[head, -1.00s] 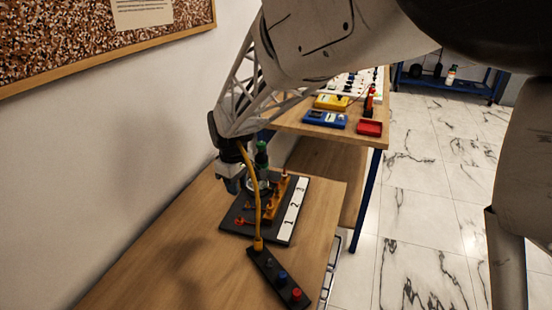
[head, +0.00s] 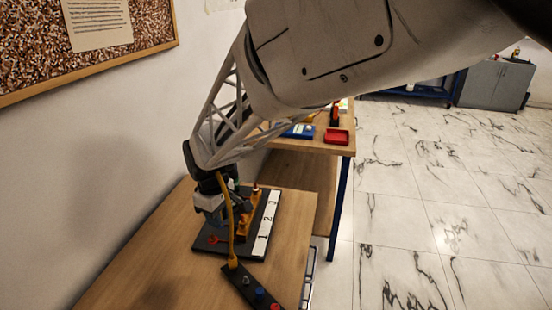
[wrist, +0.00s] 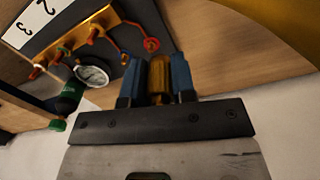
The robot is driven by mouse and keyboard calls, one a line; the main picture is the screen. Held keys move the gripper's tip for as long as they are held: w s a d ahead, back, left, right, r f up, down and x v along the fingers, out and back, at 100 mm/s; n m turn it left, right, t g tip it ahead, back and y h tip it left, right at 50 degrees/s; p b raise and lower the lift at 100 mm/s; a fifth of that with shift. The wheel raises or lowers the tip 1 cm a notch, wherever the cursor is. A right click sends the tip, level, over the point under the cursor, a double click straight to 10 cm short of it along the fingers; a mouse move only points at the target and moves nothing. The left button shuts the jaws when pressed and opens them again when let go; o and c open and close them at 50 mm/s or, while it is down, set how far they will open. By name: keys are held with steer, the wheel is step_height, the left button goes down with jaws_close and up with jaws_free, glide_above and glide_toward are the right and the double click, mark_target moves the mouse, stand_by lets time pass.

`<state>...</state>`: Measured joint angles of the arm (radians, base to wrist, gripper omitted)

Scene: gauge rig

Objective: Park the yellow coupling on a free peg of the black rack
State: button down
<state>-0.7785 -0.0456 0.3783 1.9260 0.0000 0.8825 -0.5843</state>
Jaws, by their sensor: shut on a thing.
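My gripper (wrist: 158,80) has its blue fingers shut on the yellow coupling (wrist: 158,72), an amber-yellow cylinder between them in the wrist view. In the head view my gripper (head: 214,210) is over the left part of the gauge board, and the coupling is hard to make out there. A yellow hose (head: 229,220) hangs from my wrist down to the end of the black rack (head: 239,283). The rack lies at the front of the table, with a dark peg or cap (head: 246,280), a blue one (head: 259,292) and a red one (head: 275,306). Which pegs are free I cannot tell.
The black board (head: 256,250) carries an orange manifold (head: 250,215) and a white strip numbered 1 to 3. The wrist view shows a gauge (wrist: 92,75), a green-capped part (wrist: 57,124) and a red ring (wrist: 151,44). Bare wooden table (head: 135,270) lies left of the board.

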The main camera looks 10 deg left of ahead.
glide_above(246, 277)
stand_by(1.1)
steer(key=shift+f, duration=0.15)
steer(key=shift+f, duration=4.1)
steer(key=shift+n, duration=0.3)
steer(key=shift+n, duration=0.4)
steer(key=shift+f, duration=1.7)
steer(key=c, duration=1.1)
jaws_free()
